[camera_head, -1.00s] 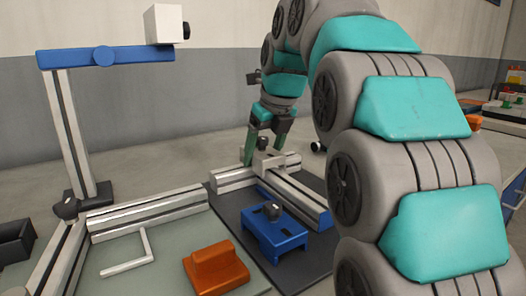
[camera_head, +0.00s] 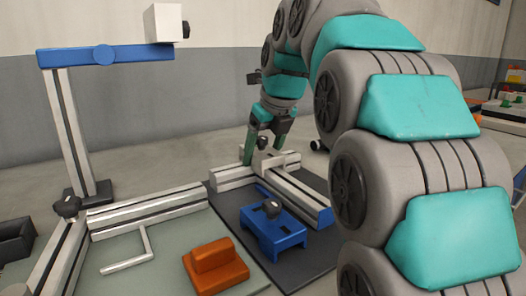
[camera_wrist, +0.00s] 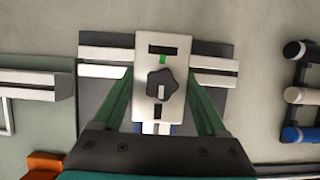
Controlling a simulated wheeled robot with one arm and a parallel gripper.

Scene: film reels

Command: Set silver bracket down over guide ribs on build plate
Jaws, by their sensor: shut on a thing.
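The silver bracket is a pale slotted plate with a black star knob (camera_wrist: 162,84), seen from above in the wrist view (camera_wrist: 150,58). My gripper (camera_wrist: 160,105) is shut on it, a green finger at each side. In the head view the bracket (camera_head: 270,163) is at the far part of the dark build plate (camera_head: 312,268), over or against silver rails (camera_head: 298,192). A rail (camera_wrist: 212,63) shows on both sides of it in the wrist view. I cannot tell whether the bracket touches the rails. Guide ribs are not clearly made out; the bracket hides what is under it.
A blue fixture (camera_head: 275,235) with a black knob stands on the near part of the plate. An orange block (camera_head: 216,266) and a thin silver bent rod (camera_head: 130,258) lie to the left. A camera post (camera_head: 75,130) stands at the left. Several cylinders (camera_wrist: 300,95) sit at the right.

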